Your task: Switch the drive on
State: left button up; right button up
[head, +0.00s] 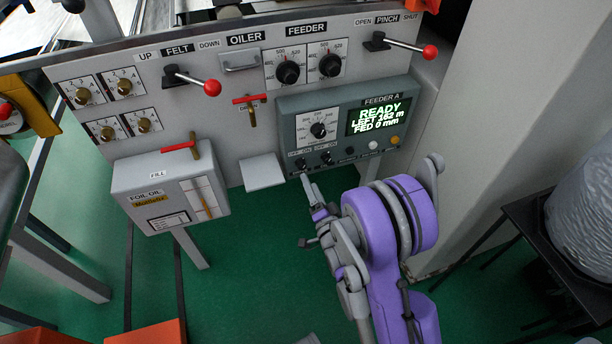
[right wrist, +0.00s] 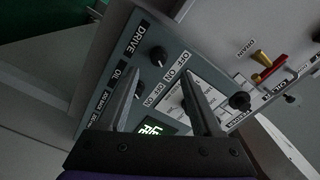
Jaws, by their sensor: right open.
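The feeder panel (head: 287,112) is a grey-green box with a lit display (head: 378,115) reading READY, LEFT 162 m, FED 0 mm. The drive switch (head: 302,164) is a small dark knob at its lower left, marked OFF and ON. In the right wrist view, the DRIVE label stands beside this knob (right wrist: 158,57). My right gripper (head: 309,188) is just below the knob. In the right wrist view its open fingers (right wrist: 160,78) point at the panel, with the knob just beyond and between the tips. I cannot read the knob's setting. My left gripper is not in view.
A second OFF/ON knob (head: 326,158) sits close right of the drive switch; my finger mostly hides it in the right wrist view. A small shelf (head: 262,172) juts out to the left. A foil oil box (head: 172,190) is further left. Green floor lies below.

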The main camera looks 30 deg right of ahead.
jog(key=shift+b+v, duration=1.75)
jog(key=shift+v, duration=0.5)
jog(key=shift+f, duration=0.15)
